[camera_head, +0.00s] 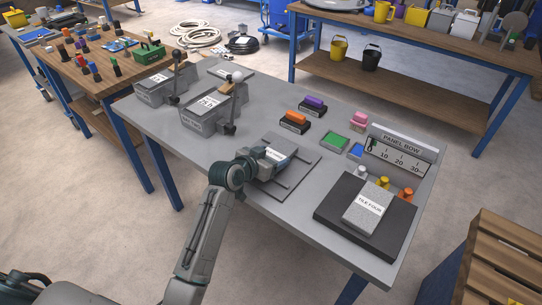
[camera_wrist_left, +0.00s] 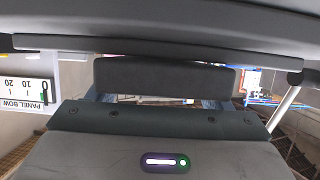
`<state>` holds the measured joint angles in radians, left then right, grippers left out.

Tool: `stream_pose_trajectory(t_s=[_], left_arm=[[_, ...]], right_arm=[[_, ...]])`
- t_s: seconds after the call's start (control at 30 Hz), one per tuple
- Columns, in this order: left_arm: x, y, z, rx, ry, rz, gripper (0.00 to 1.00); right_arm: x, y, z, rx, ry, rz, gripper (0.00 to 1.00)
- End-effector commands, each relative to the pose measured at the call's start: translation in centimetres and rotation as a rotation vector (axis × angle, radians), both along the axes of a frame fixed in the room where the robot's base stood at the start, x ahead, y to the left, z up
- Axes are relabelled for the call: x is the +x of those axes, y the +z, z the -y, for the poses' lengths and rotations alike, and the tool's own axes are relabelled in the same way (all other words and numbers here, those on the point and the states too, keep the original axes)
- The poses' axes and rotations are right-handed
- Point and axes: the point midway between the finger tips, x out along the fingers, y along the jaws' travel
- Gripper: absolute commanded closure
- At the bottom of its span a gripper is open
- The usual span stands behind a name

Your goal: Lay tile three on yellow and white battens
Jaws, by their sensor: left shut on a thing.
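My left gripper (camera_head: 262,163) comes in from the front and is shut on a grey labelled tile (camera_head: 283,147). The label is too small to read with certainty. The tile is over a dark grey plate (camera_head: 298,177) with thin raised strips; I cannot tell whether it touches the plate. A tile labelled tile four (camera_head: 369,206) lies on a black slab (camera_head: 333,211) at right. White (camera_head: 361,172), yellow (camera_head: 383,183) and orange (camera_head: 406,194) knobs stand behind that slab; I cannot tell whether they belong to battens. My right gripper is not in view.
A panel bow gauge (camera_head: 397,155) stands at the right rear. Labelled grey blocks (camera_head: 205,112) stand at left. The table's front left is bare.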

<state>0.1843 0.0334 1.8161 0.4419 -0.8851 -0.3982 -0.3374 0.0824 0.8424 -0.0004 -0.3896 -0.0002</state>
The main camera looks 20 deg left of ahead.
Motion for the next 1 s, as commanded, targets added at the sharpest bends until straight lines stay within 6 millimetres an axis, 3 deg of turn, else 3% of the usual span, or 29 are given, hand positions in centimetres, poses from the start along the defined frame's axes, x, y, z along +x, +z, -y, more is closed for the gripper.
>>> stream_pose_trajectory(t_s=[0.17, 0.2, 0.3, 0.67, 0.87, 1.0], left_arm=[[0.0, -0.1, 0.0, -0.001, 0.0, 0.003, 0.67], [0.0, -0.2, 0.0, 0.0, 0.0, 0.0, 0.22], [0.0, -0.2, 0.0, 0.0, 0.0, 0.0, 0.06], [-0.2, 0.1, -0.1, 0.001, 0.0, 0.001, 0.06], [-3.0, 1.3, -1.1, 0.003, -0.001, 0.002, 0.06], [-5.8, 2.5, -2.1, 0.003, -0.002, 0.002, 0.06]], right_arm=[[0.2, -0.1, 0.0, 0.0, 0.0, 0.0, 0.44], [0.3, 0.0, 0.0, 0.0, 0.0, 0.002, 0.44], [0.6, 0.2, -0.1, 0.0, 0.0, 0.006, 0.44], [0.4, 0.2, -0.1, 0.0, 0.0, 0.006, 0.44], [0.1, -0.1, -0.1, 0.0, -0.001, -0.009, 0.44], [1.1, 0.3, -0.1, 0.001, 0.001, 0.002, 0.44]])
